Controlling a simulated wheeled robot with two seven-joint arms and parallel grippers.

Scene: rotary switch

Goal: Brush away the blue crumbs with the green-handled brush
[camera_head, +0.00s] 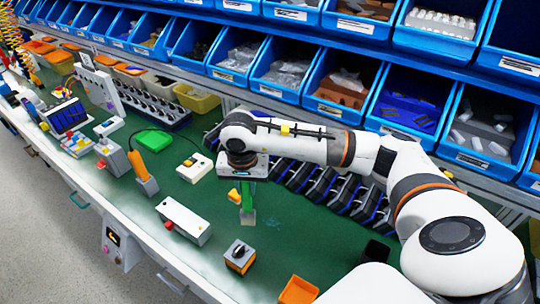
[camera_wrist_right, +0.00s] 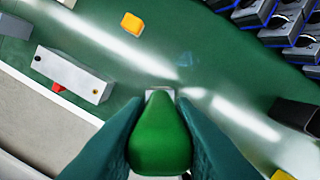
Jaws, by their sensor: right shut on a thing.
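The green-handled brush (camera_head: 247,196) hangs upright below my right gripper (camera_head: 248,182), with its pale bristle end down at the green mat. In the right wrist view the brush's green handle (camera_wrist_right: 160,145) fills the space between the two dark teal fingers of my right gripper (camera_wrist_right: 158,130), which are shut on it. A faint bluish patch, perhaps the blue crumbs (camera_wrist_right: 185,59), lies on the mat beyond the brush tip. Single crumbs are too small to tell. My left gripper is not in view.
A grey box with a black rotary knob (camera_head: 239,257) stands in front of the brush. A white box with a red button (camera_head: 183,220) is to its left. A row of dark switch boxes (camera_head: 318,184) stands behind.

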